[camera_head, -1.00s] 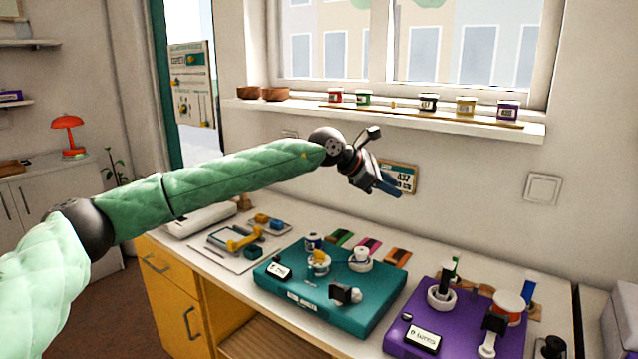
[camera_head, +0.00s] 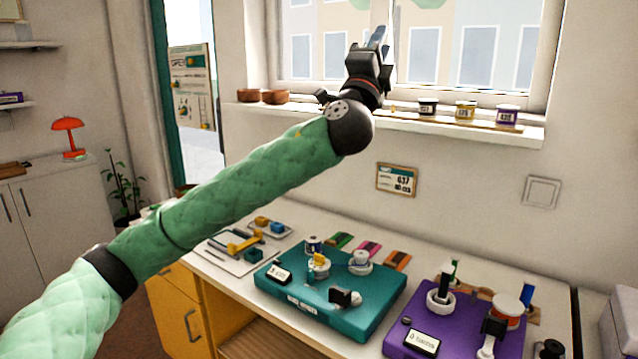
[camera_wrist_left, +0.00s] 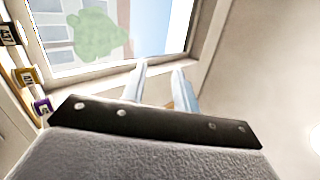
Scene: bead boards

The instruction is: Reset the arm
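My left arm reaches up across the head view. Its gripper (camera_head: 377,40) points upward in front of the window, above the sill and well clear of the boards. In the left wrist view the two pale fingers (camera_wrist_left: 161,88) stand apart with a gap and nothing held between them. My right gripper is in neither view.
A teal board (camera_head: 375,312) and a purple board (camera_head: 465,310) with posts and beads lie on the desk. Small jars (camera_head: 465,110) and brown bowls (camera_head: 275,97) stand on the sill (camera_head: 510,132). A sign (camera_head: 397,178) hangs below it.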

